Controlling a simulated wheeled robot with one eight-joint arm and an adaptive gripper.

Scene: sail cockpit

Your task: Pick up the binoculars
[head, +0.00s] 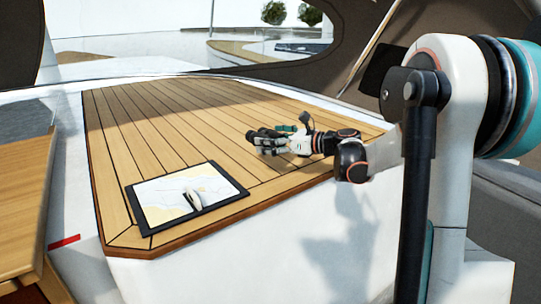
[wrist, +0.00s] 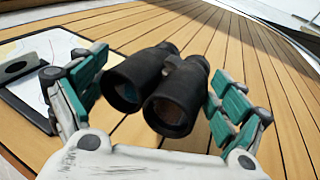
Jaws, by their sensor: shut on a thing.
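The black binoculars (wrist: 178,88) lie between the two teal-padded fingers of my gripper (wrist: 155,100) in the wrist view, with their two large lenses facing my palm. The right finger is against the right barrel; the left finger is close along the left barrel. In the head view my gripper (head: 279,140) is low over the wooden deck table, shut on the binoculars (head: 262,134), which show as a dark shape partly hidden by the fingers. I cannot tell whether the binoculars touch the planks.
The planked table (head: 150,120) is otherwise clear. A wooden bench (head: 22,200) stands at the left.

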